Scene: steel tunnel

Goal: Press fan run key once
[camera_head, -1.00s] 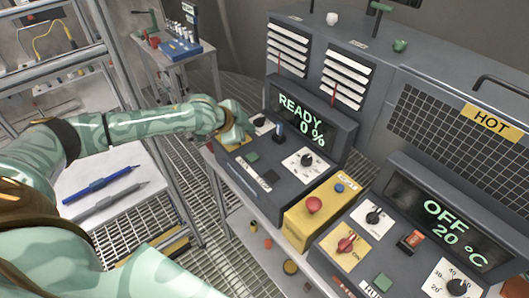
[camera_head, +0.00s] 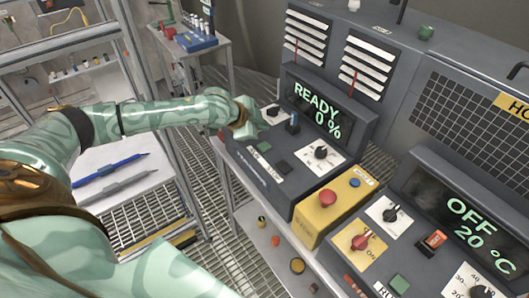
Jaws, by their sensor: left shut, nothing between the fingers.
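The fan panel (camera_head: 262,180) is a dark sloped console whose display (camera_head: 317,110) reads "READY 0 %". On its face are a green key (camera_head: 264,147), a dark key (camera_head: 283,167), a blue-topped lever switch (camera_head: 292,123) and black knobs on white plates (camera_head: 321,153). Which key is the run key cannot be read; the labels are too small. My left gripper (camera_head: 246,128) is shut and empty over the panel's upper left corner, just up and left of the green key. Its fingertips are partly hidden, and I see no contact with the green key. My right gripper is not in view.
A yellow box with a red mushroom button (camera_head: 328,198) and a blue button (camera_head: 355,183) adjoins the panel. Right of it, a heater panel display (camera_head: 472,232) reads "OFF 20 °C". A shelf with pens (camera_head: 112,175) is at left. Grating floor lies between.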

